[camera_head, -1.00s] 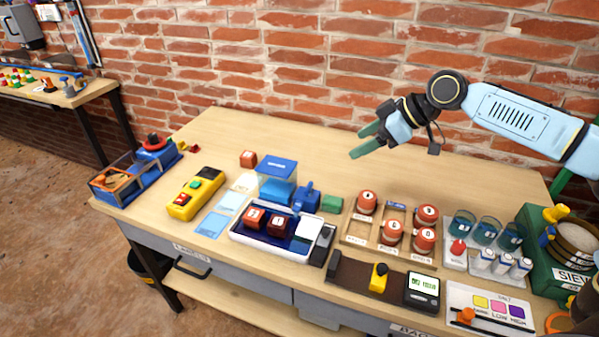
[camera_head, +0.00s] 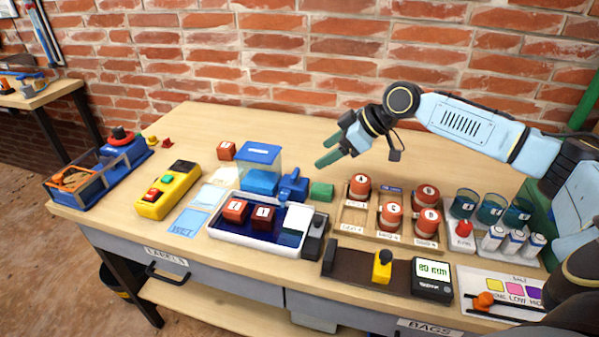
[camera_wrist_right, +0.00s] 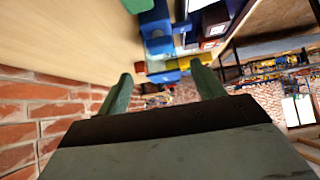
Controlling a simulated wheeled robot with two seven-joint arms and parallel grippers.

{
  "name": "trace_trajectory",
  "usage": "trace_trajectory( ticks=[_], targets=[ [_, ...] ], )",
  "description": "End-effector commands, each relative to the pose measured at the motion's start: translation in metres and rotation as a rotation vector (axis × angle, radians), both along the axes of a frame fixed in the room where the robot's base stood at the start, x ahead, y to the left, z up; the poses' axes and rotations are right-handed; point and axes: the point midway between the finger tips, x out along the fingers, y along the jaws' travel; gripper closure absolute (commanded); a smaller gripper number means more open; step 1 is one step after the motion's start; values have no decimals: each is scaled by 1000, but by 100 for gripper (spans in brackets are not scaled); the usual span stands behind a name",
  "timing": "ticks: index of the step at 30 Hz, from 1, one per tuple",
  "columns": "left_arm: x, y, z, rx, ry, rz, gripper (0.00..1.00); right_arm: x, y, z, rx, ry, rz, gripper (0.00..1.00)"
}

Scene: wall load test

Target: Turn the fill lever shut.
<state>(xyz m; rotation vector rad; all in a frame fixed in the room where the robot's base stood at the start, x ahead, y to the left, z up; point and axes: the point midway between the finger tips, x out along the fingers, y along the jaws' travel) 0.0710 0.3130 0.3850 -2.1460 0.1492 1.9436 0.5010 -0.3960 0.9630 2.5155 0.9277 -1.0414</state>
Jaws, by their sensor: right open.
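No part is clearly marked as the fill lever. A blue fitting (camera_head: 293,185) with an upright part stands at the right side of a clear box (camera_head: 260,168) with a blue lid, and I cannot tell whether it is the lever. A green block (camera_head: 321,192) lies just right of the fitting. My right gripper (camera_head: 326,150) is open and empty, in the air above and behind the fitting and apart from it. Its two green fingers also show spread in the right wrist view (camera_wrist_right: 164,88), with blue parts (camera_wrist_right: 157,30) beyond them. My left gripper is out of view.
A white-rimmed tray (camera_head: 262,243) with red cubes is in front of the box. A yellow control box (camera_head: 168,190) stands left. A wooden rack (camera_head: 353,218) of orange-red jars and a scale (camera_head: 432,280) are right. The brick wall (camera_head: 300,60) is behind; the rear bench strip is clear.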

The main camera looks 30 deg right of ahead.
Motion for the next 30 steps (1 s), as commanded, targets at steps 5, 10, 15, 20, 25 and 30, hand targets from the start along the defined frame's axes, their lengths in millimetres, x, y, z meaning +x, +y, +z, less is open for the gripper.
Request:
trace_trajectory(
  ticks=[5, 10, 15, 20, 25, 30],
  targets=[
    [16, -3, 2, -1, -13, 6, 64, 22, 20, -30, 4, 1, 2, 33],
    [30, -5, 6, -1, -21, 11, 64, 39, 34, -52, 2, -1, 1, 33],
    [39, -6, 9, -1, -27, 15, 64, 50, 43, -67, 0, 0, 0, 33],
    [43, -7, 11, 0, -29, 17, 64, 54, 46, -72, 0, 0, 0, 33],
    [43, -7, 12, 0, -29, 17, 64, 54, 46, -72, -1, 1, 0, 33],
    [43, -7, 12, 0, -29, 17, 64, 54, 46, -72, -1, 1, 0, 44]
  ],
)
